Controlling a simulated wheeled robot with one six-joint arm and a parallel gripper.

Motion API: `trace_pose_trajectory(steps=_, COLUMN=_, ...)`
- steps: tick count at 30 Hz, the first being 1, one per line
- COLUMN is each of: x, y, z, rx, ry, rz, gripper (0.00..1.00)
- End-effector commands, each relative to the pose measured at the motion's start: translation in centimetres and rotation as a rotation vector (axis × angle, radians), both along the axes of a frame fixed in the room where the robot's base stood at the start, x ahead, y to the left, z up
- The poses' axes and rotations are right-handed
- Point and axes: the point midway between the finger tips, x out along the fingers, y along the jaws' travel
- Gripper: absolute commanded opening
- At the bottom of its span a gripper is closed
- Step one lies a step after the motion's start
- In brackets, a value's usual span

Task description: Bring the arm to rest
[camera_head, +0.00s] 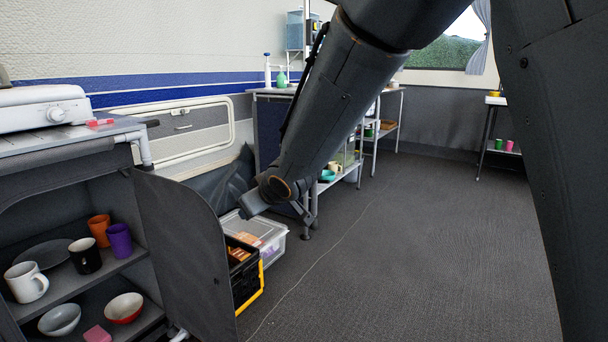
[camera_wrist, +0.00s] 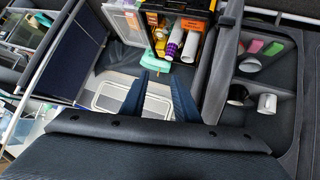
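My dark arm crosses the head view from the top right down to the centre left. My gripper (camera_head: 264,198) hangs in the air at its end, in front of the plastic box and crate on the floor. In the wrist view my gripper (camera_wrist: 160,84) shows two blue fingers standing apart, with nothing held between them. The floor and a pale framed panel (camera_wrist: 120,101) show behind the fingers.
An open cabinet (camera_head: 80,278) with mugs and bowls stands at left, its door (camera_head: 186,256) swung out. A clear box (camera_head: 272,236) and a black-yellow crate (camera_head: 246,284) sit beside it. Shelving (camera_head: 340,176) stands behind. The carpet (camera_head: 420,250) to the right is clear.

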Motion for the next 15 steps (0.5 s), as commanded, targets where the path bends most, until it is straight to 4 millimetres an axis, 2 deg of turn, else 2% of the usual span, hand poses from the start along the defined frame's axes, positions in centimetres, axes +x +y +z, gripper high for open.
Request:
trace_pose_trajectory(steps=1, x=-2.3, y=-1.0, z=0.5, rx=-0.022, ry=0.043, rz=-0.04, gripper=0.28)
trace_pose_trajectory(steps=5, x=-8.9, y=-3.9, z=0.2, rx=-0.082, ry=0.188, rz=-0.137, gripper=0.28)
trace_pose_trajectory(steps=9, x=-17.3, y=-6.7, z=-0.5, rx=-0.133, ry=0.373, rz=-0.21, gripper=0.28)
trace_pose_trajectory(steps=12, x=-22.9, y=-8.2, z=-1.1, rx=-0.16, ry=0.498, rz=-0.235, gripper=0.28)
trace_pose_trajectory(steps=15, x=-27.5, y=-9.2, z=-1.5, rx=-0.179, ry=0.6, rz=-0.243, gripper=0.28)
